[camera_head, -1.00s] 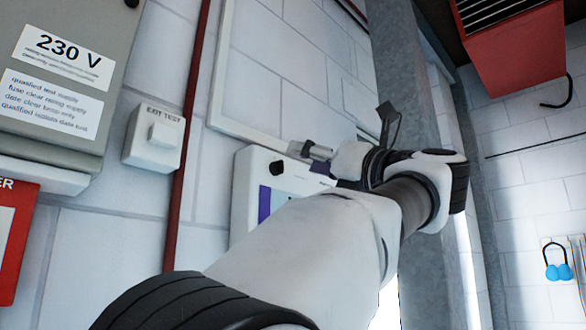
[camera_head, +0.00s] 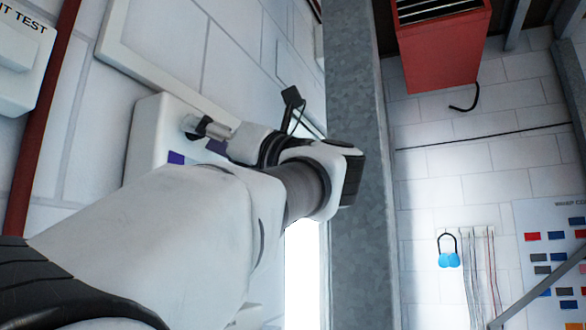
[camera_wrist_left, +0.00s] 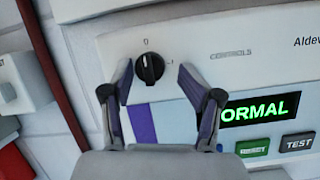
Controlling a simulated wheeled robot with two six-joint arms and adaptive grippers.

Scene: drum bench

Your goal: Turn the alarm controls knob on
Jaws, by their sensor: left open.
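The alarm controls panel (camera_head: 145,135) is a white box on the block wall, partly hidden behind my left arm in the head view. In the left wrist view its black knob (camera_wrist_left: 150,68) has its grip bar roughly upright, towards the "0" mark, with a "1" mark to its right. My left gripper (camera_wrist_left: 155,72) is open, with one finger on each side of the knob in that view; I cannot tell whether either touches it. In the head view the left gripper (camera_head: 207,128) is at the panel's face. My right gripper is not in view.
A green display (camera_wrist_left: 258,108) and a TEST button (camera_wrist_left: 298,143) are on the panel, right of the gripper. A red pipe (camera_head: 42,120) runs along the wall at left. A grey steel column (camera_head: 357,200) stands close to the right of my left arm.

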